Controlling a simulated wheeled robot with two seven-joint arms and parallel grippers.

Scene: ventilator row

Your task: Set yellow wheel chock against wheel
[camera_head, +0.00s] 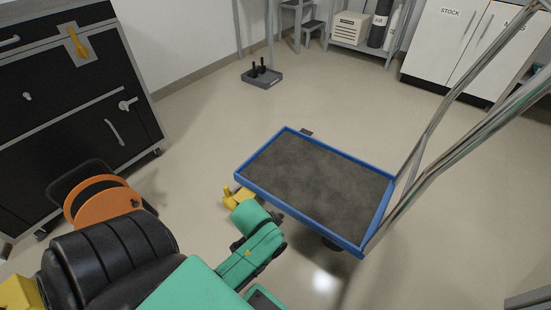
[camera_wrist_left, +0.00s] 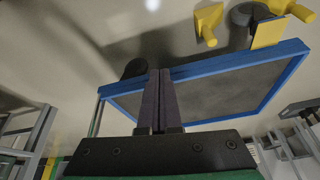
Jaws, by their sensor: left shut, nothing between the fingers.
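The cart (camera_head: 320,184) has a blue rim and a dark grey deck; the wrist view also shows its rim (camera_wrist_left: 200,71). Yellow chock pieces (camera_head: 240,196) show on the floor by its near left corner. In the left wrist view, one yellow chock piece (camera_wrist_left: 207,21) lies beside a dark wheel (camera_wrist_left: 243,14), apart from it as far as I can see. Another yellow piece (camera_wrist_left: 270,32) stands on the wheel's other side, close to the rim. My left gripper (camera_wrist_left: 155,76) is shut and empty by the cart's side; in the head view its tip (camera_head: 279,216) is small and partly hidden. My right gripper is out of view.
Metal push bars (camera_head: 450,125) rise at the cart's right end. A black drawer cabinet (camera_head: 60,120) stands on the left. A dark tray with upright handles (camera_head: 262,79) lies on the floor behind. White cupboards (camera_head: 440,55) stand at the back right. Floor around the cart is mostly clear.

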